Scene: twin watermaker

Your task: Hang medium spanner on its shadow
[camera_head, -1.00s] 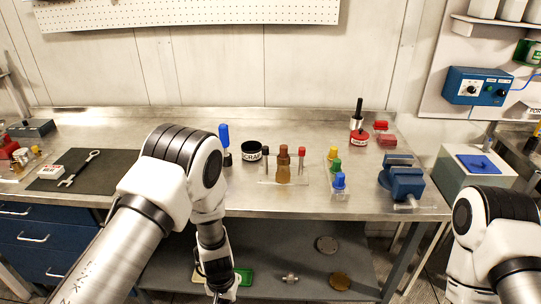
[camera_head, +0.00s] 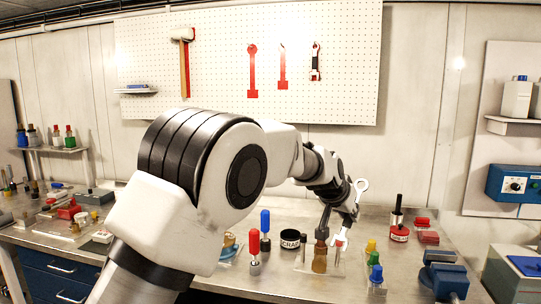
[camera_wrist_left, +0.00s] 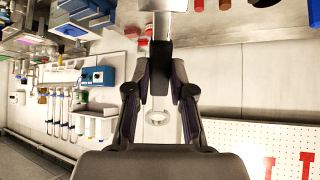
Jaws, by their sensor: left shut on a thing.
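My left gripper (camera_head: 347,217) is shut on a silver spanner (camera_head: 361,186) above the bench, its ring end up and tilted right. In the left wrist view, the spanner's ring (camera_wrist_left: 157,117) shows between the fingers of the left gripper (camera_wrist_left: 159,88). On the white pegboard (camera_head: 215,60) are two bare red spanner shadows: a larger left one (camera_head: 252,72) and a narrower middle one (camera_head: 282,68). A small spanner (camera_head: 316,60) hangs to their right. The held spanner is apart from the board. My right gripper is not in view.
A hammer (camera_head: 184,60) hangs at the board's left. A blue vise (camera_head: 444,277) is at right. The space before the board's right half is clear.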

